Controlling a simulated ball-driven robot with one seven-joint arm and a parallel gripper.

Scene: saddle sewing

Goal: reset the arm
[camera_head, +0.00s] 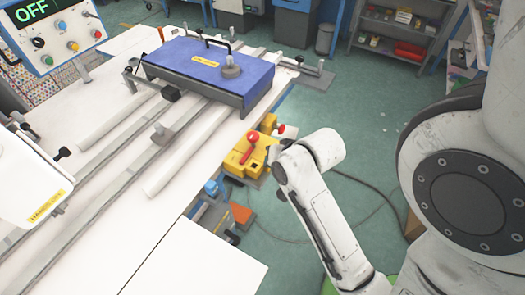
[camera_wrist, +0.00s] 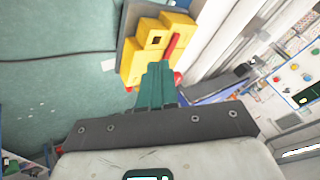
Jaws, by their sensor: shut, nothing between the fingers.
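My gripper (camera_wrist: 156,88) shows in the wrist view as two green fingers pressed together, with nothing between them. The fingers point toward a yellow pedal box (camera_wrist: 157,43) with red parts, overlapping its lower edge in the picture; I cannot tell the gap. In the head view my white arm (camera_head: 325,215) is bent, its end close to the right of the same yellow box (camera_head: 249,155). The fingers cannot be made out clearly there.
A white worktable (camera_head: 190,262) with rails carries a blue clamped plate (camera_head: 209,67) at the left. A control panel (camera_head: 58,32) reads OFF. An orange-grey pedal (camera_head: 240,216) and a cable lie by the table. Shelves (camera_head: 405,28) stand at the back; green floor between is mostly open.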

